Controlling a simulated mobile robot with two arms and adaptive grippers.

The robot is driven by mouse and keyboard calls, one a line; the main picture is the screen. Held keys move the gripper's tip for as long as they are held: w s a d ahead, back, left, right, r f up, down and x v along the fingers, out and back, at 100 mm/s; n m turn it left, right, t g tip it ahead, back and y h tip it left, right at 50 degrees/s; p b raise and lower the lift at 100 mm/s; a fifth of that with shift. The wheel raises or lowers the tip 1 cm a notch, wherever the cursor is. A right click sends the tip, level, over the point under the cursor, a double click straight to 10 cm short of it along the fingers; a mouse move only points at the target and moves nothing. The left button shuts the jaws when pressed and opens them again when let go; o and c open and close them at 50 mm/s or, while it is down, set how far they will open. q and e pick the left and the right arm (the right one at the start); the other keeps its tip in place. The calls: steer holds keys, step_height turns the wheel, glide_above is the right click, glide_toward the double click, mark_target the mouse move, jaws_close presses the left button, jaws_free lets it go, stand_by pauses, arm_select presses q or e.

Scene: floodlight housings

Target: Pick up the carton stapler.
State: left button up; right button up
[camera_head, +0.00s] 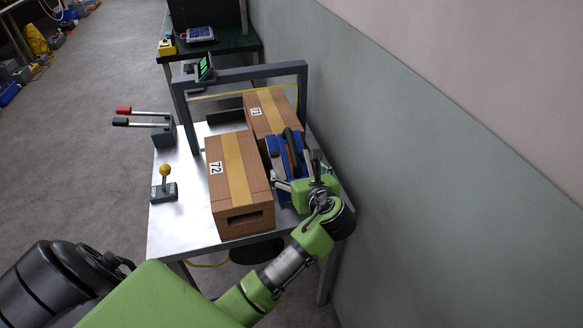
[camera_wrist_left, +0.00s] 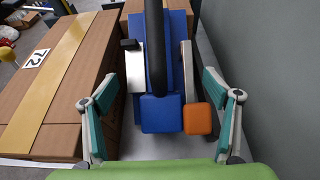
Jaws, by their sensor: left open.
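The carton stapler is a blue tool with a black handle and an orange-tipped lever. In the head view the stapler (camera_head: 278,160) lies at the right of the metal table, beside the carton marked 72, partly hidden by my gripper. In the left wrist view the stapler (camera_wrist_left: 162,113) is centred, between the fingers in the picture. My left gripper (camera_head: 296,183) is open over the near end of the stapler. In the left wrist view the open fingers of the left gripper (camera_wrist_left: 162,118) stand apart on both sides, with visible gaps to it. My right gripper is not in view.
Carton 72 (camera_head: 226,190) stands close left of the stapler, and carton 71 (camera_head: 262,112) stands behind. A grey frame (camera_head: 240,73) spans the table (camera_head: 178,230). A lever unit (camera_head: 163,133) and a yellow-knobbed joystick (camera_head: 164,188) stand left. The wall (camera_head: 400,150) is close right.

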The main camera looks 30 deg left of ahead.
arm_select(q)
steer(key=x, duration=0.6)
steer(key=shift+s+f, duration=0.1)
steer(key=shift+f, duration=0.25)
steer(key=shift+d+r, duration=0.1)
steer(key=c, duration=1.6)
steer(key=shift+r, duration=0.2)
steer(key=shift+c, duration=0.8)
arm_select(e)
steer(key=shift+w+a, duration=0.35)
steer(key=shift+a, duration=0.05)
